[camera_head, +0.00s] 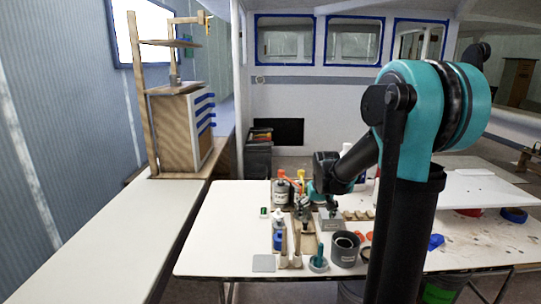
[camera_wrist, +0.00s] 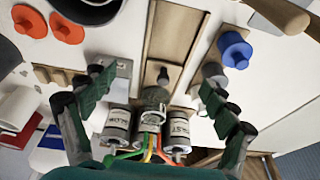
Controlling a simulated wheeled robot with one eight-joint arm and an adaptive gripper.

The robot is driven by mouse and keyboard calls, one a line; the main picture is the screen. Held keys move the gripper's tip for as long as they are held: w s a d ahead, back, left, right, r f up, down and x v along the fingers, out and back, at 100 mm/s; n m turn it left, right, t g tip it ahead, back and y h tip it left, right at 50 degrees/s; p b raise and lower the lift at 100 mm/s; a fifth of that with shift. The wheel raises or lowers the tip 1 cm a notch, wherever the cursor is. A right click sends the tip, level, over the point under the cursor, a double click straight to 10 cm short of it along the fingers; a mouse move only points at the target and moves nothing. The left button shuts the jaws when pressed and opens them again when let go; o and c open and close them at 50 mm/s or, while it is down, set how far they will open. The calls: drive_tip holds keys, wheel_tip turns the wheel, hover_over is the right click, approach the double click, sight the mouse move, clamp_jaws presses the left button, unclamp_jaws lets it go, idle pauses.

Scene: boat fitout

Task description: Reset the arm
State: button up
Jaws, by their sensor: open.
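My gripper (camera_head: 323,207) hangs low over the white work table (camera_head: 225,225), among the items at its middle. In the wrist view my gripper (camera_wrist: 156,82) has its two green-padded fingers spread wide apart, with nothing held between them. Below the gap are a wooden tray (camera_wrist: 172,35) and a small grey object with a dark tip (camera_wrist: 155,95). Two labelled cans (camera_wrist: 118,125) (camera_wrist: 180,128) stand close by, with green and orange strands between them. My arm bends down from the right in the head view and hides part of the table.
A dark grey pot (camera_head: 345,250), a teal-handled item (camera_head: 318,262) and a blue bottle (camera_head: 279,236) crowd the front of the table. A blue-capped item (camera_wrist: 235,48) and orange discs (camera_wrist: 66,27) lie around. The long left counter (camera_head: 120,232) is bare; a wooden cabinet (camera_head: 178,130) stands behind it.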

drive_tip(key=s+d+f, duration=0.1)
drive_tip(key=s+f, duration=0.2)
drive_tip(key=s, duration=0.9)
drive_tip(key=s+d+f, duration=0.1)
drive_tip(key=s+f, duration=0.3)
drive_tip(key=s, duration=0.9)
drive_tip(key=shift+t, duration=0.4)
